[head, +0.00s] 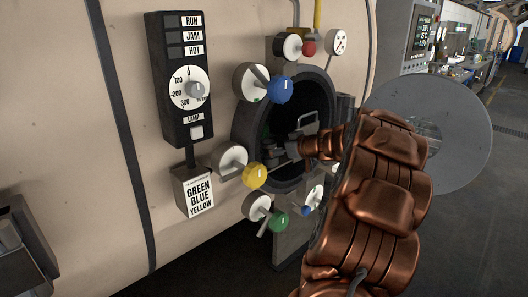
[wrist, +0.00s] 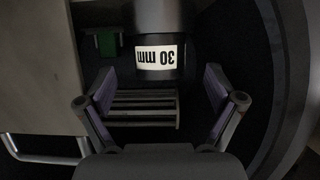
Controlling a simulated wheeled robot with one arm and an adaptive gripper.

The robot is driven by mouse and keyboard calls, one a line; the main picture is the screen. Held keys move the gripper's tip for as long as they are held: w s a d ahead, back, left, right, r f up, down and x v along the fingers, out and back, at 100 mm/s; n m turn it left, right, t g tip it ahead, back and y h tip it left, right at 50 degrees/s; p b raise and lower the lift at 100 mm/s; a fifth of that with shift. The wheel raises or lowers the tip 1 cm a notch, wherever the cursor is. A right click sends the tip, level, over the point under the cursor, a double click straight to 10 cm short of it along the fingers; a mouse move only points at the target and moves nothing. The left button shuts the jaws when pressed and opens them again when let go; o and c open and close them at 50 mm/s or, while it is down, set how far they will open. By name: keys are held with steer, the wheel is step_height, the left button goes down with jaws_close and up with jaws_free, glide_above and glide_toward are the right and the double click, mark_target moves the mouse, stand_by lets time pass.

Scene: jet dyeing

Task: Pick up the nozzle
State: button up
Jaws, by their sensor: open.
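A dark round piece with a white label reading "30 mm" upside down, which looks like the nozzle (wrist: 160,73), is at the upper middle of the wrist view. My gripper (wrist: 158,88) is open, with its two purple-padded fingers spread to the left and right, just below the label in the picture. Nothing is held between the fingers. I cannot tell how far the fingers are from the piece in depth. In the head view my copper arm reaches into the dark round opening (head: 265,132) of the machine, and the nozzle cannot be made out there.
A barred grey piece (wrist: 142,108) lies between the fingers in the wrist view, and a green block (wrist: 107,43) is at upper left. The opening's curved rim is close on the right. Coloured valve knobs, such as the yellow knob (head: 254,175), surround the opening.

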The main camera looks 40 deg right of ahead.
steer(key=shift+w+d+f+p, duration=0.1)
steer(key=shift+w+f+p, duration=0.05)
steer(key=shift+w+p, duration=0.3)
steer(key=shift+p+x, duration=0.9)
steer(key=shift+x, duration=1.2)
steer(key=c, duration=1.6)
